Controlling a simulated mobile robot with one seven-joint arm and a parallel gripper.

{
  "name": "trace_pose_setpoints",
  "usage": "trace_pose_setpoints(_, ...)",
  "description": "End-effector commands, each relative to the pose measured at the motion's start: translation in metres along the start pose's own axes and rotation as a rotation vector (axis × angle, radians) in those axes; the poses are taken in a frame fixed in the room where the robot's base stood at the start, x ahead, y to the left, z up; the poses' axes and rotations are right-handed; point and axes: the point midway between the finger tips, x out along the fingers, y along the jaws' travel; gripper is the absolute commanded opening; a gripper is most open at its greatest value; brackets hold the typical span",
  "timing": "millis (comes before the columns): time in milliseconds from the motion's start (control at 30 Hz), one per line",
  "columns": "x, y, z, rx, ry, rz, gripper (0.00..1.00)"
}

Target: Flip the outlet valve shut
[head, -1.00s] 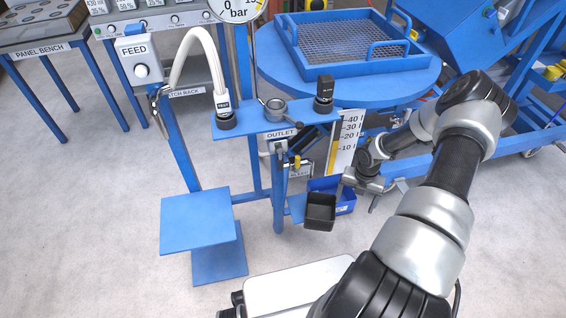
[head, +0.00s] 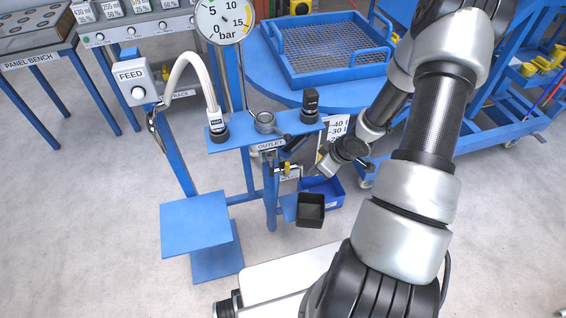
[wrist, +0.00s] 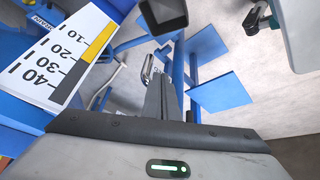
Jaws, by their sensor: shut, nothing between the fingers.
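The OUTLET label (head: 271,145) is on the front of the blue stand's shelf in the head view. Just below and right of it is a small fitting with yellow and black parts (head: 285,169). A dark bar (head: 294,142) slants beside the label. I cannot tell which part is the outlet valve's handle or how it is set. My gripper (head: 324,169) is right of these fittings, apart from them as far as I can see. In the wrist view the gripper (wrist: 163,92) is shut and empty, with a silvery cylindrical part (wrist: 148,68) beyond its fingers.
A black open cup (head: 310,212) stands below the outlet, beside a blue bin (head: 333,190). A white scale board (wrist: 52,62) is close on the left in the wrist view. The white hose (head: 187,65) and FEED box (head: 132,82) are left.

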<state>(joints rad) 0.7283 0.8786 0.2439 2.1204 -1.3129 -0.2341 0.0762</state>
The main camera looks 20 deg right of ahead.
Motion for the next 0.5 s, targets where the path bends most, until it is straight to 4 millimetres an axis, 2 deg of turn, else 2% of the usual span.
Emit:
trace_pose_setpoints(33,-0.016,-0.007,-0.011,0.096,0.024,-0.01,0.0)
trace_pose_setpoints(200,-0.048,-0.032,-0.038,0.44,0.096,-0.067,0.0)
trace_pose_setpoints(333,-0.065,-0.046,-0.051,0.63,0.126,-0.112,0.0)
trace_pose_setpoints(500,-0.075,-0.056,-0.06,0.757,0.142,-0.147,0.0)
